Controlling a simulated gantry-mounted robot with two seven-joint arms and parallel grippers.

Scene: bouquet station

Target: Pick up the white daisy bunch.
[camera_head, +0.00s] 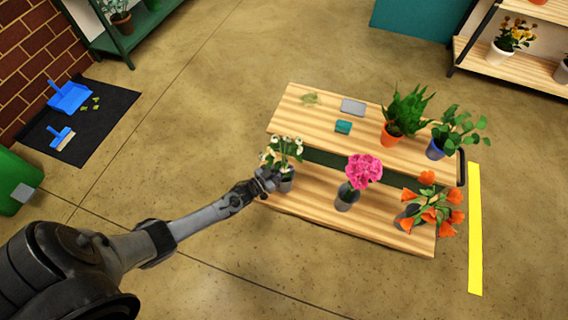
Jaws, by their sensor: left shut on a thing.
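The white daisy bunch (287,148) has small white blooms and green leaves and stands upright in a grey pot (287,183) at the left end of the lower front shelf. My left gripper (270,180) is at the left side of this pot, shut on the daisy bunch at pot height. The fingers are small and partly merge with the pot. I cannot tell whether the pot is lifted off the shelf. My right gripper is not in view.
Pink flowers (363,171) and orange flowers (431,205) stand to the right on the same wooden bench (310,206). Its upper shelf holds a fern (406,108), a leafy plant (459,128), a teal block (343,127) and a grey item (353,107).

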